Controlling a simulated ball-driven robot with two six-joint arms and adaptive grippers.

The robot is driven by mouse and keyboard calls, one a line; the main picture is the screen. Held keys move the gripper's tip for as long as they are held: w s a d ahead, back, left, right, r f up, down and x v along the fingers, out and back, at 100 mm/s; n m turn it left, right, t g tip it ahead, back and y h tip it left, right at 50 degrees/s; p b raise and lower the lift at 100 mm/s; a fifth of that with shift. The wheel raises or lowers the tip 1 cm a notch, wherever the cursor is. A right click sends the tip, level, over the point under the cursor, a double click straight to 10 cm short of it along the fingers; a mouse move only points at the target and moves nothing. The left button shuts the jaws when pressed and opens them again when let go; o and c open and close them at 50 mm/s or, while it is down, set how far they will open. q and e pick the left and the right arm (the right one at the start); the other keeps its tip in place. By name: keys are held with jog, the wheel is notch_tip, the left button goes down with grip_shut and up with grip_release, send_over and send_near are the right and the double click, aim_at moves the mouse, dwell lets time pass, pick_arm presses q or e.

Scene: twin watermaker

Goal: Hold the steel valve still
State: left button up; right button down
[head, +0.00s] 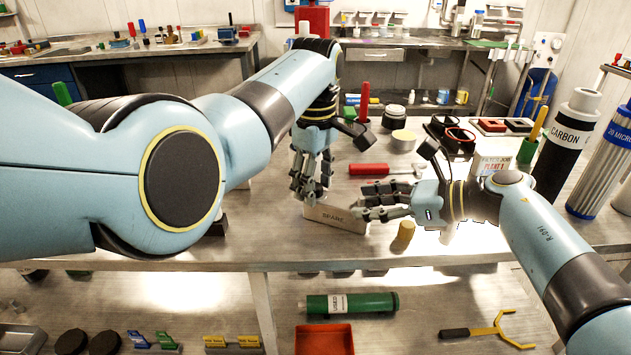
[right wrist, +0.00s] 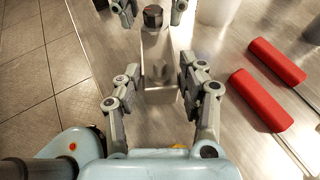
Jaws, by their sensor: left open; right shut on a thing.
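In the right wrist view the steel valve (right wrist: 160,78) is a grey metal body with a dark knob on top, standing between the fingers of my right gripper (right wrist: 158,72). That gripper is shut on it. My left gripper (head: 308,194) points down, open, just left of the right fingertips. Grey fingers at the top of the right wrist view look like the left gripper's, on either side of the knob.
A tan peg (head: 403,235) stands near the front edge. A red-handled tool (head: 369,169) lies behind. A black CARBON cylinder (head: 567,145) stands at the right. The shelf below holds a green cylinder (head: 350,303).

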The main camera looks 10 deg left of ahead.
pick_arm(q)
jog(key=shift+c, duration=0.4)
grip_shut()
jog(key=shift+m, duration=0.4)
jog(key=m, duration=0.2)
jog(key=shift+m, duration=0.4)
jog(key=m, duration=0.3)
jog(key=shift+m, duration=0.3)
jog(key=m, duration=0.3)
jog(key=shift+m, duration=2.2)
